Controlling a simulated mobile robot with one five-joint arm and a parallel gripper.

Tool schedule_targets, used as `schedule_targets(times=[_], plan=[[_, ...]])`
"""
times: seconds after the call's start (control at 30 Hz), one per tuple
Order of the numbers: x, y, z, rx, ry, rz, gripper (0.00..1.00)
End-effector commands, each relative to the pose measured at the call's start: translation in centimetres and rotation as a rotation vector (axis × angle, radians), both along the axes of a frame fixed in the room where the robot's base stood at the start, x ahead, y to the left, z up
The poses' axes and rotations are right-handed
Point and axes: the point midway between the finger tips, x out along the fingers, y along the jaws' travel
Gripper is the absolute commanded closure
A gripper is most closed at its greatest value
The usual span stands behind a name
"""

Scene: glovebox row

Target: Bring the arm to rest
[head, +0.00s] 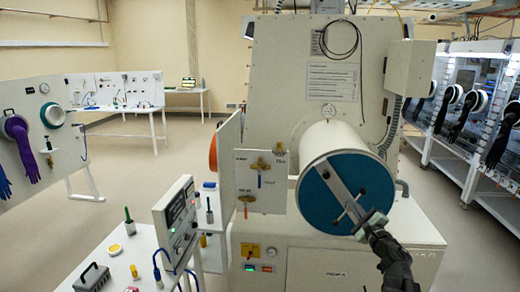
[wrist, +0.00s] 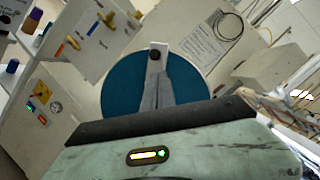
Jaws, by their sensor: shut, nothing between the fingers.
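My gripper (head: 368,222) is at the lower right of the head view, in front of the round blue door of a white cylinder port. In the wrist view my gripper (wrist: 158,92) is shut and empty, its fingers pointing at the door. The blue door (head: 325,205) carries a grey clamp bar (head: 341,187) with a crossed handle. The door also shows in the wrist view (wrist: 120,95), with the bar's upper end above my fingertips. From these views I cannot tell whether my fingers touch the bar or handle.
The large cream cabinet (head: 290,80) stands right ahead, with a valve panel (head: 262,195) left of the port. A white bench (head: 130,255) with small items is at lower left. Gloveboxes (head: 470,110) line the right side. Open floor (head: 150,185) lies at left.

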Motion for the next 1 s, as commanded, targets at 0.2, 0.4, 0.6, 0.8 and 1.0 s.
schedule_targets(times=[0.2,0.4,0.6,0.8,1.0], plan=[[2.0,5.5,-0.6,0.307,0.025,-0.028,1.0],[3.1,5.7,-4.4,0.928,0.152,-0.191,1.0],[0.7,6.5,-14.3,1.831,0.298,-0.539,1.0],[-8.3,10.3,-25.6,2.748,0.119,-1.292,1.0],[-18.3,14.3,-29.5,-2.054,0.454,1.453,1.0]])
